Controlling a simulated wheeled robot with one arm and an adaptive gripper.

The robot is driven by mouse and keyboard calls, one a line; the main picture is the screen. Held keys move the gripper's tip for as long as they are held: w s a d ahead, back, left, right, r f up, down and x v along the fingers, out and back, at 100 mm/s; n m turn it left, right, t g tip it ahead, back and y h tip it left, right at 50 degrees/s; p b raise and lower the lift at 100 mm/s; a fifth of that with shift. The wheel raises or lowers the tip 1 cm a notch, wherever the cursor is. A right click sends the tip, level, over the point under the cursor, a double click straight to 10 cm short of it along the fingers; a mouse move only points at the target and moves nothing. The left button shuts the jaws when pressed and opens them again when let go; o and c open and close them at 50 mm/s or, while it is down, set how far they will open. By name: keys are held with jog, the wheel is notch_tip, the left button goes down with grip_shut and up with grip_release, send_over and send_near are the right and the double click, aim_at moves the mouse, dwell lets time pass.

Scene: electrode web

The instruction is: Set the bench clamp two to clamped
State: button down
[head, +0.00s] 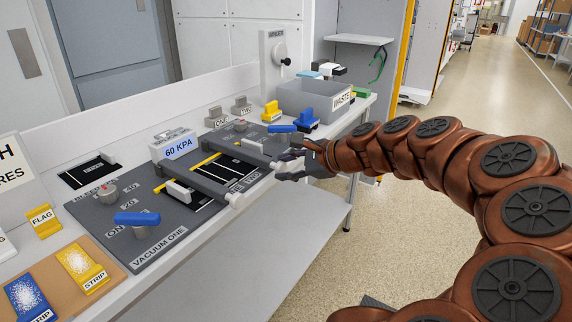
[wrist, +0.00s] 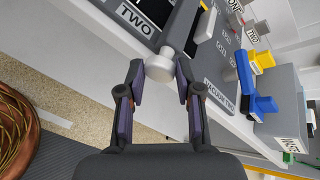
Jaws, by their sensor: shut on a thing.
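A dark grey clamp bar with a pale round knob at its end (wrist: 160,68) lies between my gripper's fingers in the wrist view. I take it for bench clamp two; a "TWO" label is beside the bar. In the head view this bar (head: 235,143) runs across the grey panel, its near end at my gripper (head: 293,165). My gripper (wrist: 161,80) is shut on the knob, one finger on each side. The fingers partly hide the knob in the head view. A second similar bar (head: 205,187) lies to the left, its white knob (head: 237,201) free.
A blue handle (head: 282,128) stands just behind my gripper, and another (head: 137,218) is on the Vacuum One panel. A grey waste bin (head: 313,100) stands at the bench's right end. The 60 KPA display (head: 179,146) is behind the bars. Floor in front is open.

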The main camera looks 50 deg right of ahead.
notch_tip(320, 180, down, 2)
jog(key=shift+a, duration=0.25)
jog(key=c, duration=1)
grip_release()
jog(key=shift+s, duration=0.1)
jog(key=shift+o, duration=1.2)
jog(key=shift+r, duration=0.15)
jog(key=shift+d+r, duration=0.2)
jog(key=shift+r, duration=0.1)
